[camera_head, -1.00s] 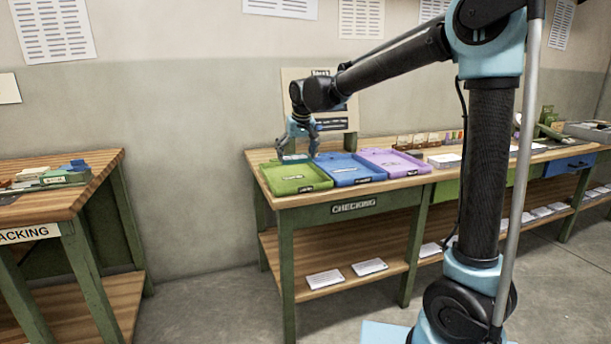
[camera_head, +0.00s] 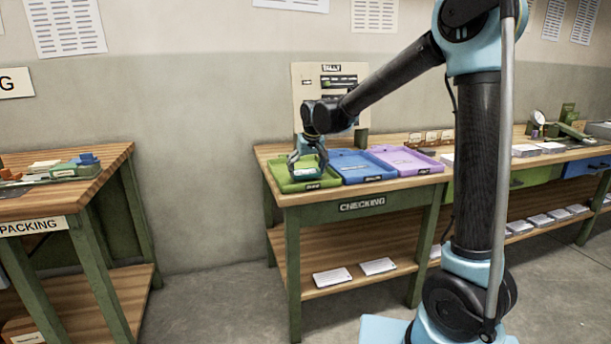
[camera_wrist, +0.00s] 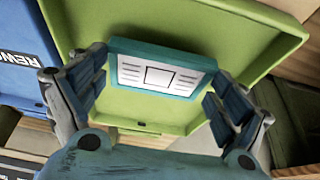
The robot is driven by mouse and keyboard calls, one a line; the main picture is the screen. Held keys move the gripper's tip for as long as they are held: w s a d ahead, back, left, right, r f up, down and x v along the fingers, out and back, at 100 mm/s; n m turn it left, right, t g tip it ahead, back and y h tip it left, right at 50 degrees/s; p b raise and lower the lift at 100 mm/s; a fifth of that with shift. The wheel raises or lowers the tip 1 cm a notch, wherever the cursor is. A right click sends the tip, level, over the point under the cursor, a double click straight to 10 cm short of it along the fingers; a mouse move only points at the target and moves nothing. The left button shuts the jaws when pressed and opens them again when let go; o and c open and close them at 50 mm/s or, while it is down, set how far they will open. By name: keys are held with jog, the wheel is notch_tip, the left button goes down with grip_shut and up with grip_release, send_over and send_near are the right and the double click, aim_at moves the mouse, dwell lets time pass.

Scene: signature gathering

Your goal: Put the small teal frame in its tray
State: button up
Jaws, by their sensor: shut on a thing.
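The small teal frame, with a white printed card inside, shows in the wrist view (camera_wrist: 150,46) between the fingers of my gripper (camera_wrist: 157,78). In the head view, my gripper (camera_head: 307,162) is over the green tray (camera_head: 280,180) at the left end of the checking table. It is shut on the frame, whose teal edge (camera_head: 306,173) shows low in the tray area. In the wrist view the green tray (camera_wrist: 262,38) lies behind the frame. I cannot tell whether the frame touches the tray floor.
A blue tray (camera_head: 361,178) stands close beside the green one, with a purple tray (camera_head: 405,161) farther right. A board (camera_head: 311,92) stands behind the trays. The packing table (camera_head: 85,197) is at the left, across a gap of floor.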

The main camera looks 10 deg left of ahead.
jog(key=shift+f, duration=0.85)
jog(key=o, duration=0.8)
jog(key=v, duration=1.2)
